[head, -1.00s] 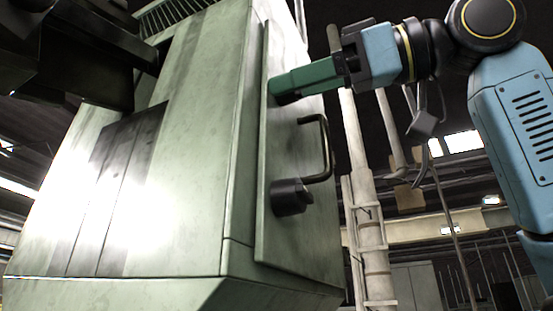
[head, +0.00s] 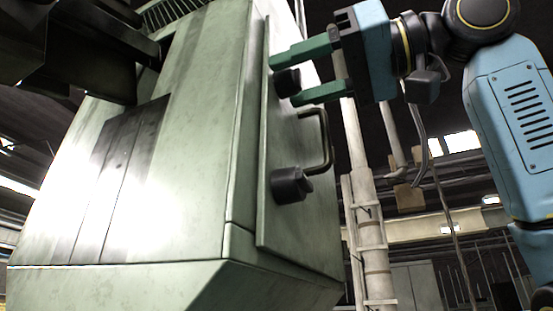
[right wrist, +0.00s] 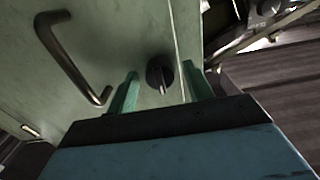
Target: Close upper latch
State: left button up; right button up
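The upper latch (head: 286,82) is a dark round knob on the green machine door (head: 285,225), above the door handle. In the right wrist view the latch (right wrist: 159,72) shows a raised bar running nearly up and down in the picture. My right gripper (head: 287,79) is open, with one green finger above the latch and one below it. In the right wrist view the gripper's fingers (right wrist: 160,74) stand on either side of the latch, with gaps visible. I cannot tell how deep they reach. My left gripper is not in view.
A dark bar handle (head: 325,142) sticks out from the door below the upper latch, close to the lower finger. A second round latch (head: 290,185) sits lower down. A pale vertical pipe (head: 366,190) stands behind, right of the machine.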

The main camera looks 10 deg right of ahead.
grip_shut()
jog(key=shift+r+n+p, duration=0.1)
jog(key=shift+n+p, duration=0.55)
jog(key=shift+n, duration=0.25)
jog(key=n, duration=0.9)
jog(key=shift+o, duration=1.4)
grip_release()
jog(key=shift+s+d, duration=0.1)
jog(key=v, duration=0.7)
jog(key=shift+s+d, duration=0.25)
jog(key=shift+d, duration=0.1)
